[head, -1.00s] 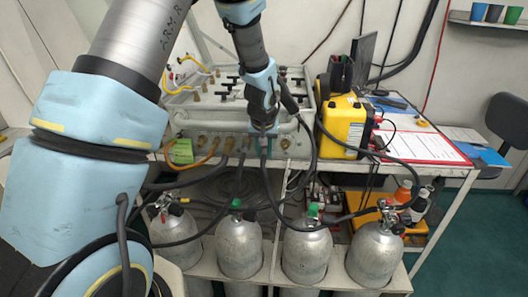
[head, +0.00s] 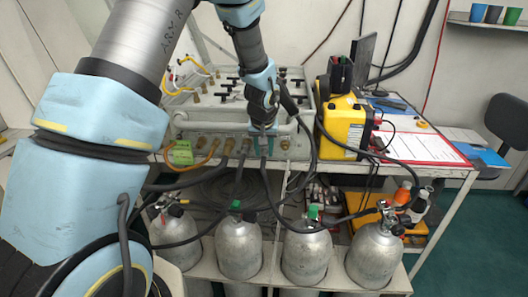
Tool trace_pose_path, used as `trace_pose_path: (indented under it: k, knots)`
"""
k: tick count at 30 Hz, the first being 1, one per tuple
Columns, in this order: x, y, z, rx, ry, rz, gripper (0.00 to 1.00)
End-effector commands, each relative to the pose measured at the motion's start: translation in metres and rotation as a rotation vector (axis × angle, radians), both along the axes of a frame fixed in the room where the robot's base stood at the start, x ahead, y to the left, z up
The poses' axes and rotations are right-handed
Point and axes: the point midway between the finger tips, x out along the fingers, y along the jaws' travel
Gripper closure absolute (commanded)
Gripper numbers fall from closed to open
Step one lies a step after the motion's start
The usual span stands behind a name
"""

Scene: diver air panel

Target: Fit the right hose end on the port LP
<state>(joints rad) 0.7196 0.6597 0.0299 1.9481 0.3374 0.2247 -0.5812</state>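The grey air panel (head: 225,128) stands on the bench, with a row of brass ports along its front edge. My gripper (head: 263,134) is at this edge, right of the middle of the row. A black hose (head: 264,165) hangs straight down from between its fingers and curves towards the cylinders. The hose end is mostly hidden by the fingers, so I cannot tell whether they grip it or whether it is seated on a port. A brass port (head: 285,144) shows free just right of my gripper. Port labels are too small to read.
Other hoses, one orange (head: 205,160) and several black, run from ports to the left. A green tag (head: 180,153) hangs there. A yellow case (head: 343,127) stands close on the right. Several grey cylinders (head: 307,257) stand below.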

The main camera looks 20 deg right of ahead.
Motion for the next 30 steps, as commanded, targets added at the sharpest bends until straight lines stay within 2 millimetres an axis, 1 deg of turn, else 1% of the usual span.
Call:
trace_pose_path:
  k: [1, 4, 6, 13, 17, 20, 30]
  knots:
    - [-0.001, 0.0, 0.0, 0.001, 0.002, -0.001, 0.56]
    - [-0.002, 0.0, -0.001, 0.003, 0.003, -0.001, 0.45]
    - [-0.002, 0.0, -0.001, 0.003, 0.004, -0.001, 0.4]
    - [-0.003, 0.001, -0.001, 0.005, 0.007, -0.002, 0.4]
    - [-0.004, 0.001, 0.005, 0.003, 0.004, -0.001, 0.4]
    - [-0.008, 0.003, 0.016, 0.002, 0.003, -0.001, 0.4]
    - [-0.026, 0.011, 0.074, 0.002, 0.003, -0.001, 0.4]
